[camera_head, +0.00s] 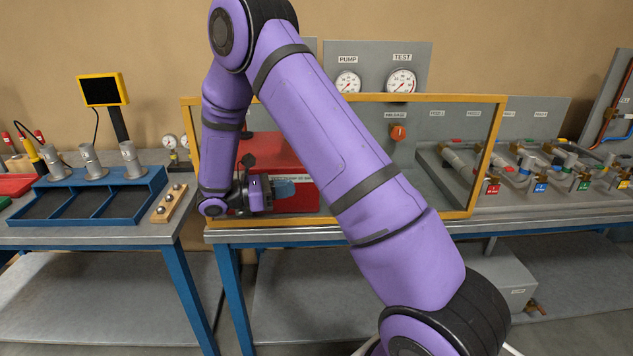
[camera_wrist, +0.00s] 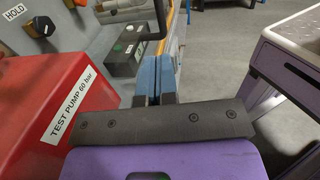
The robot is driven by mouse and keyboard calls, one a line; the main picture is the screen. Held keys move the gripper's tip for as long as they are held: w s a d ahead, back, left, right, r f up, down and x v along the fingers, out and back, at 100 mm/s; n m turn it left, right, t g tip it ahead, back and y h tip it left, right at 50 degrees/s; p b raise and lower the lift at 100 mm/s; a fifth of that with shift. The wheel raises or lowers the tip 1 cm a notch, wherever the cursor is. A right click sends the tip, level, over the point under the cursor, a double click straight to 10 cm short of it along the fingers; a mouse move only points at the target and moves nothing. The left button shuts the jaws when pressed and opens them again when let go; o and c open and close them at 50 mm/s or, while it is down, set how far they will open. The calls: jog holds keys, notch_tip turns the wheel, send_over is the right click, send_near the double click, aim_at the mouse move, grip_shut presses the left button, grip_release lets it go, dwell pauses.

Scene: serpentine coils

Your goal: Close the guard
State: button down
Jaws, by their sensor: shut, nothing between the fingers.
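The guard (camera_head: 488,150) is a clear panel in a yellow frame, standing upright along the front of the right-hand bench in the head view. My arm hides part of its frame. Behind it sits the red test pump (camera_head: 310,203), which also shows at the left of the wrist view (camera_wrist: 50,110). My gripper (camera_head: 285,190) is beside the red pump. Its blue fingers (camera_wrist: 156,75) are together, with nothing between them. A black bent bar (camera_wrist: 160,20) shows just beyond the fingertips; I cannot tell what it belongs to.
A blue rack (camera_head: 95,190) with metal cylinders and a wooden ball strip (camera_head: 170,203) stand on the left bench. Two gauges (camera_head: 401,81) and an orange knob (camera_head: 398,132) are on the back panel. Valves and pipes fill the right. A gap separates the benches.

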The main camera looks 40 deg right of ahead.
jog(key=x, duration=1.4)
